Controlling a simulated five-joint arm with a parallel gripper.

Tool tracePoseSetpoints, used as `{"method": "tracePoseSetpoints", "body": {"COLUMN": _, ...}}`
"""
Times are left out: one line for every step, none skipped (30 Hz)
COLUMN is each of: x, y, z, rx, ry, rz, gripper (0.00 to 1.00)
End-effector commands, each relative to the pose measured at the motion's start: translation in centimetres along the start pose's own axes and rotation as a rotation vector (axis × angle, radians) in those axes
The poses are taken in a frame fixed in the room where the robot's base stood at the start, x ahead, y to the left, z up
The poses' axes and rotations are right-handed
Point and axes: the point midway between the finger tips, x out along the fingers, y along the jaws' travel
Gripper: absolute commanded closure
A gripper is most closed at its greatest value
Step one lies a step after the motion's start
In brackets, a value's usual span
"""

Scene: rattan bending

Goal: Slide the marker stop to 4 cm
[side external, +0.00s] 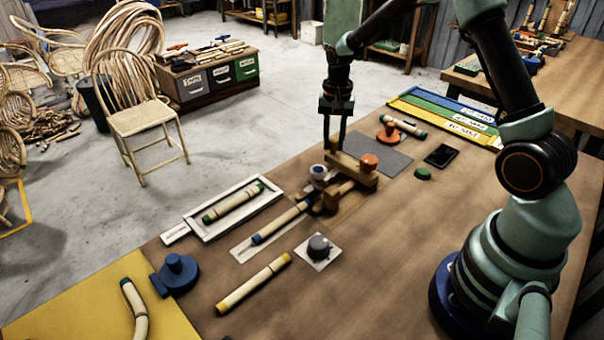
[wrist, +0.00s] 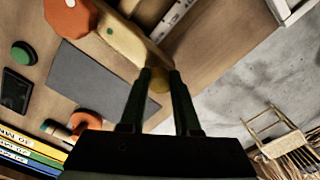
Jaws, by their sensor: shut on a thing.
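No scale reading is legible.
A blue-ended rattan piece (side external: 282,222) reaches the fixture. A white tray (side external: 205,233) holds a green-ended piece. A dark dial (side external: 319,246), yellow-ended piece (side external: 254,284) and blue clamp (side external: 176,272) lie nearer. A grey mat (side external: 385,158) lies behind. The bench's right-front area is clear.

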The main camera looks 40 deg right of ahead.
Motion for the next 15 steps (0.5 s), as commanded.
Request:
{"method": "tracePoseSetpoints", "body": {"x": -0.11, "y": 0.08, "z": 0.0, "rx": 0.001, "ry": -0.002, "rz": 0.001, "gripper": 1.0}}
{"method": "tracePoseSetpoints", "body": {"x": -0.11, "y": 0.08, "z": 0.0, "rx": 0.001, "ry": -0.002, "rz": 0.001, "gripper": 1.0}}
{"method": "tracePoseSetpoints", "body": {"x": -0.12, "y": 0.08, "z": 0.0, "rx": 0.001, "ry": -0.002, "rz": 0.001, "gripper": 1.0}}
{"method": "tracePoseSetpoints", "body": {"x": -0.12, "y": 0.08, "z": 0.0, "rx": 0.001, "ry": -0.002, "rz": 0.002, "gripper": 1.0}}
{"method": "tracePoseSetpoints", "body": {"x": -0.12, "y": 0.08, "z": 0.0, "rx": 0.001, "ry": -0.002, "rz": 0.002, "gripper": 1.0}}
{"method": "tracePoseSetpoints", "body": {"x": -0.12, "y": 0.08, "z": 0.0, "rx": 0.001, "ry": -0.002, "rz": 0.002, "gripper": 1.0}}
{"method": "tracePoseSetpoints", "body": {"x": -0.12, "y": 0.09, "z": 0.0, "rx": 0.001, "ry": -0.002, "rz": 0.002, "gripper": 1.0}}
{"method": "tracePoseSetpoints", "body": {"x": -0.12, "y": 0.09, "z": 0.0, "rx": 0.001, "ry": -0.002, "rz": 0.002, "gripper": 1.0}}
{"method": "tracePoseSetpoints", "body": {"x": -0.13, "y": 0.09, "z": 0.0, "rx": 0.002, "ry": -0.002, "rz": 0.002, "gripper": 1.0}}
{"method": "tracePoseSetpoints", "body": {"x": -0.13, "y": 0.09, "z": 0.0, "rx": 0.002, "ry": -0.002, "rz": 0.002, "gripper": 1.0}}
{"method": "tracePoseSetpoints", "body": {"x": -0.13, "y": 0.09, "z": 0.0, "rx": 0.002, "ry": -0.002, "rz": 0.002, "gripper": 1.0}}
{"method": "tracePoseSetpoints", "body": {"x": -0.13, "y": 0.07, "z": 0.02, "rx": 0.001, "ry": -0.002, "rz": 0.002, "gripper": 1.0}}
{"method": "tracePoseSetpoints", "body": {"x": -0.14, "y": 0.0, "z": 0.12, "rx": 0.001, "ry": -0.002, "rz": 0.002, "gripper": 1.0}}
{"method": "tracePoseSetpoints", "body": {"x": -0.14, "y": -0.15, "z": 0.31, "rx": 0.0, "ry": -0.002, "rz": 0.002, "gripper": 1.0}}
{"method": "tracePoseSetpoints", "body": {"x": -0.15, "y": -0.48, "z": 0.73, "rx": -0.002, "ry": -0.002, "rz": 0.002, "gripper": 1.0}}
